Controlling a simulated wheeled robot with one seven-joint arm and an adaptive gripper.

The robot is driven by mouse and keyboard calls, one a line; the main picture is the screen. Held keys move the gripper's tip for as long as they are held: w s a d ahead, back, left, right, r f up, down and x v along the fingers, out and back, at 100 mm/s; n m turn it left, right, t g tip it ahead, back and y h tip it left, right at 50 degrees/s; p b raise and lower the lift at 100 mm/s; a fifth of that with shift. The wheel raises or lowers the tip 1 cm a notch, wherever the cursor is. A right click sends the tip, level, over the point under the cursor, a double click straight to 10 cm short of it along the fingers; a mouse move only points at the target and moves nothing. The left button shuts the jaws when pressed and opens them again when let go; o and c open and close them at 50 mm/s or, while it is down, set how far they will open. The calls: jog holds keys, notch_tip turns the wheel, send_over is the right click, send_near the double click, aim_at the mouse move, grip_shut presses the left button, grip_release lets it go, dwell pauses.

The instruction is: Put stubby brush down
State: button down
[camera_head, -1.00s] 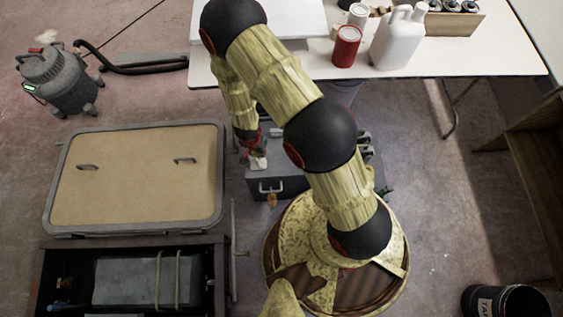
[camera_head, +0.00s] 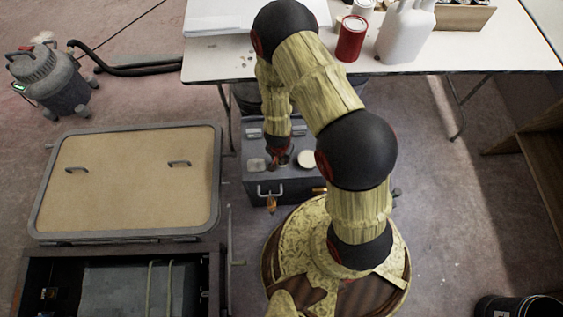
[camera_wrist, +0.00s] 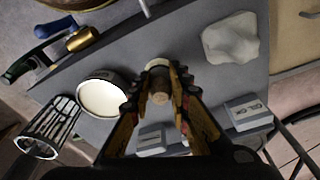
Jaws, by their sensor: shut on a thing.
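The stubby brush (camera_wrist: 159,84) is between the fingers of my gripper (camera_wrist: 160,97) in the wrist view. Its round wooden end faces the camera, and its far end is pale. My gripper is shut on it, over the top of a grey toolbox (camera_wrist: 205,75). I cannot tell whether the brush touches the lid. In the head view my gripper (camera_head: 280,158) is above the same toolbox (camera_head: 290,188), and the brush is not clear there.
A cream-topped round tin (camera_wrist: 103,98) stands left of my gripper; a pale rag-like lump (camera_wrist: 232,40) lies on the lid. A green-handled tool (camera_wrist: 38,54) and a slotted metal piece (camera_wrist: 48,128) are further left. A white table (camera_head: 440,58) stands behind.

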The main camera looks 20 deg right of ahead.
jog(key=shift+f, duration=0.75)
jog(key=shift+f+b, duration=0.15)
jog(key=shift+b, duration=0.2)
jog(key=c, duration=1.7)
grip_release()
jog(key=shift+o, duration=0.2)
